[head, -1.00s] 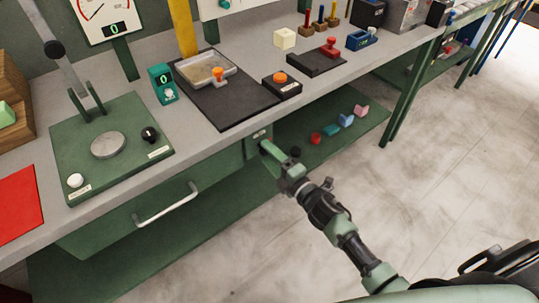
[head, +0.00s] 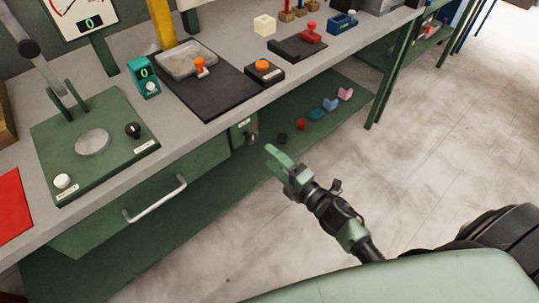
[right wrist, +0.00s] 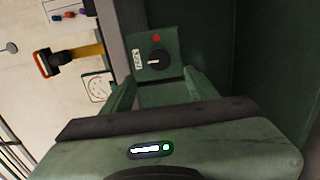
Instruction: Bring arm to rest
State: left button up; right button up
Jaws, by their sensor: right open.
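My right gripper (head: 276,157) is in the head view, in front of the bench's lower shelf and close to a green switch panel (head: 238,131) on the bench front. Its jaws are open and empty. In the right wrist view the two green fingers (right wrist: 160,92) stand apart. The panel (right wrist: 142,72) lies beyond them, with a black knob (right wrist: 157,59) that has a white mark, a red light (right wrist: 156,38) and a white label. The fingers look clear of the knob. My left gripper is not in view.
The bench top holds a green press (head: 75,178), a black mat (head: 210,92) with a tray (head: 186,62), and an orange button box (head: 264,72). Small coloured pieces lie on the lower shelf (head: 300,150). A drawer handle (head: 156,200) juts out. The floor at right is clear.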

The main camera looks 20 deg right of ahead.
jog(key=shift+f, duration=0.1)
dwell(0.3)
jog(key=s+d+f+m+g+h, duration=0.15)
jog(key=s+f+m, duration=0.25)
jog(key=f, duration=0.5)
jog(key=s+d+f+m+g+h+p, duration=0.1)
jog(key=s+f+m+g+h, duration=0.2)
jog(key=f, duration=0.5)
jog(key=s+d+f+m+g+h, duration=0.15)
jog(key=s+f+m, duration=0.25)
jog(key=f, duration=0.5)
pick_arm(q)
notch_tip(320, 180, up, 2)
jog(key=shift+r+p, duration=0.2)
jog(key=shift+p, duration=0.5)
pick_arm(e)
jog(key=s+f+m+g, duration=0.3)
jog(key=s+f, duration=0.2)
jog(key=s, duration=0.5)
jog(key=s+f+m+g, duration=0.3)
jog(key=s+f, duration=0.3)
jog(key=s, duration=0.5)
jog(key=s+f+m+g, duration=0.2)
jog(key=s+f+g, duration=0.2)
jog(key=s, duration=0.6)
jog(key=shift+s+f+m, duration=0.3)
jog(key=shift+f+m, duration=0.1)
jog(key=shift+f, duration=0.5)
